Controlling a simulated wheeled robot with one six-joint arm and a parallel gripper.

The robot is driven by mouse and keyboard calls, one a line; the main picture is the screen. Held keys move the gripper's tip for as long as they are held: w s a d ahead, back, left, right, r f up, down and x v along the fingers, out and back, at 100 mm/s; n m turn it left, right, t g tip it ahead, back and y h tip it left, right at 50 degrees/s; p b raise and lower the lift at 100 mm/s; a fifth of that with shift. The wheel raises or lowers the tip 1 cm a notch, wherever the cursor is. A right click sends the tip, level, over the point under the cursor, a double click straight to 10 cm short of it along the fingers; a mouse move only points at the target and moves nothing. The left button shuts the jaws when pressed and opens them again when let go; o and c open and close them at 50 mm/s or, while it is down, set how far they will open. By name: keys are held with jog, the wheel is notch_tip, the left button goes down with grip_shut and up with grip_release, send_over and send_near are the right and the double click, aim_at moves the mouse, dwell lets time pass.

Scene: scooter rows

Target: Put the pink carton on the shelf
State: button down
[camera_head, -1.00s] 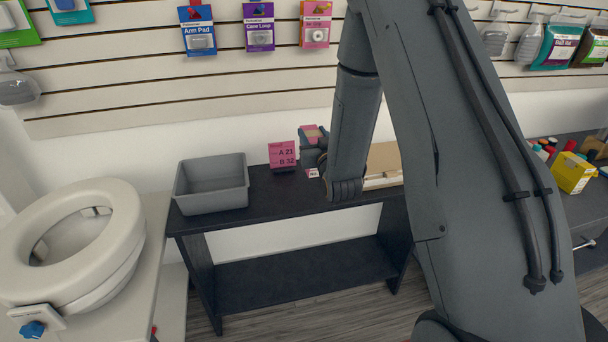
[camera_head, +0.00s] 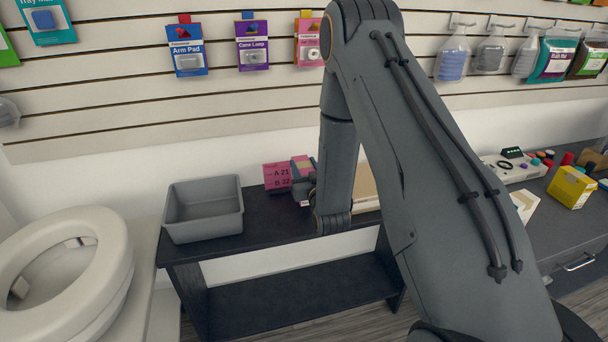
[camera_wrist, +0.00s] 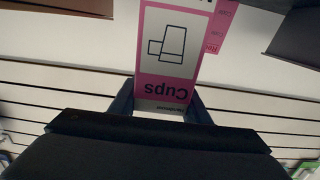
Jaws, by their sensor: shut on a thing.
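The pink carton (camera_wrist: 175,45) is between the two fingers of my gripper (camera_wrist: 160,104) in the wrist view. It has a white panel with a line drawing and the word "Cups", which reads upside down there. In the head view the carton (camera_head: 301,165) is small and partly hidden by my gripper (camera_head: 303,190), which is shut on it over the back of the black shelf unit (camera_head: 255,224). Whether the carton touches the unit's top cannot be told. A pink block or sign marked "A 21 B 32" (camera_head: 277,177) is just left of it.
A grey tub (camera_head: 203,222) sits on the left of the unit's top. The unit has a lower shelf (camera_head: 300,292), which looks empty. A toilet seat (camera_head: 65,265) is at left. A yellow box (camera_head: 571,187) stands on the right counter. A slatwall with hanging packs rises behind.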

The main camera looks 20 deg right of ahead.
jog(key=shift+f, duration=1.6)
jog(key=shift+f, duration=0.15)
jog(key=c, duration=1)
grip_release()
